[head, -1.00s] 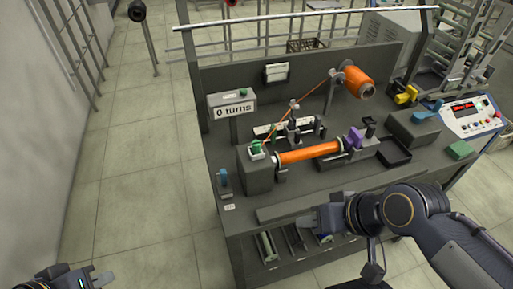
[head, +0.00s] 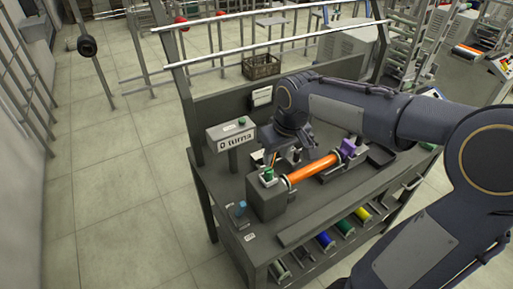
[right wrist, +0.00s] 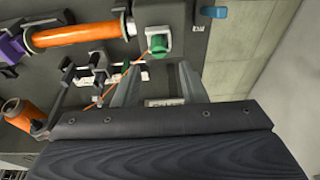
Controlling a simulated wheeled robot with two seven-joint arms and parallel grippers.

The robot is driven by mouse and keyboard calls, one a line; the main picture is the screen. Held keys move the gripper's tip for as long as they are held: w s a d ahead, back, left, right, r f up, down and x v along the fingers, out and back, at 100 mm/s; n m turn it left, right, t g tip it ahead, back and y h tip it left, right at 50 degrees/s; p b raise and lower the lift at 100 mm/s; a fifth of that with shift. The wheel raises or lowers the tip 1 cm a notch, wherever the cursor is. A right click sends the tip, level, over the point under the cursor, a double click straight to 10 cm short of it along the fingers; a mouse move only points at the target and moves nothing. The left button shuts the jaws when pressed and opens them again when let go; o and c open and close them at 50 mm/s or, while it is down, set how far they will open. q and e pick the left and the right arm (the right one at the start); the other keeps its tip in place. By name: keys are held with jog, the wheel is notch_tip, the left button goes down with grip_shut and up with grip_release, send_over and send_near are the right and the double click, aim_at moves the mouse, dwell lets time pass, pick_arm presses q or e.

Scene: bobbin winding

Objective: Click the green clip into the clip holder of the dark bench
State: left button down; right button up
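The green clip (head: 268,174) sits on a pale square seat, the likely clip holder, on top of a grey block (head: 265,199) at the left front of the dark bench (head: 222,189). In the right wrist view the green clip (right wrist: 158,46) shows on its pale seat (right wrist: 150,32), with the orange strand running up to it. I cannot tell whether the clip is fully clicked in. My right gripper (right wrist: 157,85) is open, its two fingers apart with nothing between them, close to the clip. In the head view my right arm reaches across the bench and hides much of its back. My left gripper is out of view.
An orange-wound bobbin (head: 315,167) lies beside the block, with a purple part (head: 351,148) at its right end. The "0 turns" box (head: 231,133) stands behind the block. A blue-topped part (head: 241,208) is at the left edge. Coloured spools (head: 345,228) sit on the shelf below.

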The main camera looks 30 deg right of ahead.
aim_at(270, 171)
jog(key=b+x, duration=0.3)
jog(key=x, duration=0.1)
jog(key=b+x, duration=0.3)
jog(key=x, duration=0.2)
jog(key=shift+w+d+b, duration=0.1)
jog(key=shift+w+b, duration=0.15)
jog(key=shift+b, duration=0.1)
jog(key=shift+c, duration=0.2)
jog(key=c, duration=0.7)
jog(key=p+v, duration=0.2)
jog(key=w+p+v, duration=0.1)
jog(key=p+v, duration=0.1)
jog(key=shift+r, duration=0.45)
jog(key=shift+c, duration=0.3)
jog(key=shift+f, duration=0.1)
